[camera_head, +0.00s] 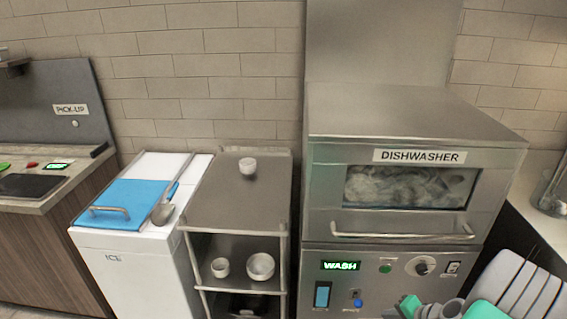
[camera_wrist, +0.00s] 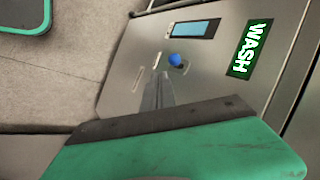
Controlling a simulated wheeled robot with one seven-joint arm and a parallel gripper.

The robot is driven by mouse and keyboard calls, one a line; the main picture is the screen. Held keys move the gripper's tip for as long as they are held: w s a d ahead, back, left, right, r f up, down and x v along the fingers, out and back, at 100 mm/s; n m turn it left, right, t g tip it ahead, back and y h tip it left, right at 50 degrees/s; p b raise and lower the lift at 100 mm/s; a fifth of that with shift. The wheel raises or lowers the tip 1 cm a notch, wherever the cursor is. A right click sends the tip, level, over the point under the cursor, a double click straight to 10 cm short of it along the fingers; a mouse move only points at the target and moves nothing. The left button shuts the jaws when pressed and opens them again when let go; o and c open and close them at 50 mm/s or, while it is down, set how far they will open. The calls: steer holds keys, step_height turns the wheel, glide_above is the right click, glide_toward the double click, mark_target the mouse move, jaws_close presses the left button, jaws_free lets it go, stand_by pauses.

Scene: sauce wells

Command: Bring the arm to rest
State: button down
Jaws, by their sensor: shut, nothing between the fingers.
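My gripper (camera_wrist: 157,88) shows in the wrist view as two narrow grey fingers, closed together and empty. Behind them is the dishwasher's lower control panel, with a blue button (camera_wrist: 176,60) and a lit green WASH display (camera_wrist: 250,48); I cannot tell whether the fingers touch the panel. In the head view, part of my arm (camera_head: 510,285), white and green, is at the lower right, in front of the dishwasher (camera_head: 320,155). The gripper's fingertips are not clear there. The dishwasher door is shut, with dishes or foam blurred behind its window.
Left of the dishwasher stands a steel cart (camera_head: 215,205) with a small white bowl (camera_head: 248,166) on top and two white vessels on a shelf. Beyond are a white ICE bin (camera_head: 130,265) with a scoop (camera_head: 163,211) and the PICK-UP counter (camera_head: 40,203). A counter edges the right.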

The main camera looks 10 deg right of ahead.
steer(key=s+a+f+g+y, duration=0.1)
steer(key=s+a+f+g, duration=0.3)
steer(key=s, duration=0.3)
steer(key=s+a+r+n+g, duration=0.2)
steer(key=s+a+r+g, duration=0.25)
steer(key=s+r, duration=0.45)
steer(key=w+a+r+n+t+h+p, duration=0.1)
steer(key=w+a+r+n+h, duration=0.15)
steer(key=r, duration=0.35)
steer(key=w+a+r+n+h+p, duration=0.1)
steer(key=w+a+r+n, duration=0.15)
steer(key=r, duration=0.35)
steer(key=w+a+r+n+t, duration=0.1)
steer(key=w+a+r+n, duration=0.1)
steer(key=a, duration=0.4)
steer(key=w+a+r+n+t+p, duration=0.1)
steer(key=w+a+r+n+t, duration=0.1)
steer(key=a+r, duration=0.5)
steer(key=w+n, duration=0.1)
steer(key=w, duration=0.1)
steer(key=shift+w+a+n, duration=0.25)
steer(key=shift+w+n, duration=0.05)
